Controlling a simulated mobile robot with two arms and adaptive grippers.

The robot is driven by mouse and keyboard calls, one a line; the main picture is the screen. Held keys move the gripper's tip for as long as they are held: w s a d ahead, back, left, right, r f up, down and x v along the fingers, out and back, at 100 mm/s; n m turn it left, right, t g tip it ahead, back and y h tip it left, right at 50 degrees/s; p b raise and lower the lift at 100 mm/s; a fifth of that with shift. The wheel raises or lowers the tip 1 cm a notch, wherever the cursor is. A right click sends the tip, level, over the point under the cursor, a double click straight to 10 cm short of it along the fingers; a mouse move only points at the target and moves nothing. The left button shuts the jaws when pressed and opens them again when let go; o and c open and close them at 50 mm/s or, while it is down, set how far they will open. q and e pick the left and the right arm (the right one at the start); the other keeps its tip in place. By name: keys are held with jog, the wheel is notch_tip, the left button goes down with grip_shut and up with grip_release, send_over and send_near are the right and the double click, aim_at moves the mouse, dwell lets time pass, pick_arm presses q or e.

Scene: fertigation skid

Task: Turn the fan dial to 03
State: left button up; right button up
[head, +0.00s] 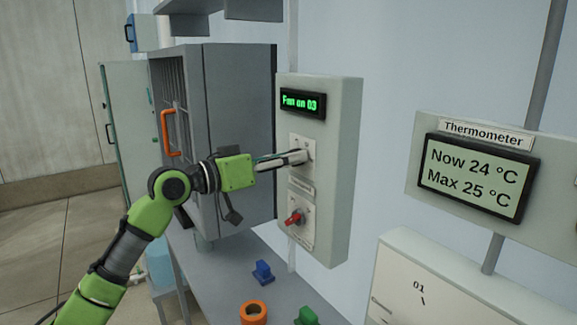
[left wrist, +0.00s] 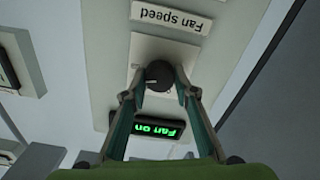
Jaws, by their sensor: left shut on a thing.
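The fan dial (left wrist: 158,74) is a dark round knob on a light plate, beside a "Fan speed" label (left wrist: 173,17) that appears upside down in the left wrist view. My left gripper (head: 298,157) is shut on the dial, with one finger at each side. In the head view the gripper hides most of the dial. The display (head: 303,103) above it reads "Fan on 03" in green. In the left wrist view the display (left wrist: 155,129) shows "Fan on", with its number not visible. My right gripper is out of view.
A red-handled switch (head: 294,217) sits below the dial on the same control box (head: 340,150). A grey cabinet (head: 240,110) with an orange handle (head: 168,132) stands left. A thermometer panel (head: 480,175) is at right. Blue (head: 263,272), orange (head: 254,313) and green (head: 307,316) items are below.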

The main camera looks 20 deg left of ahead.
pick_arm(q)
jog(key=shift+f+m+b, duration=0.15)
jog(key=shift+m+b, duration=0.45)
jog(key=shift+m, duration=0.9)
jog(key=o, duration=1.1)
jog(key=v, duration=1.2)
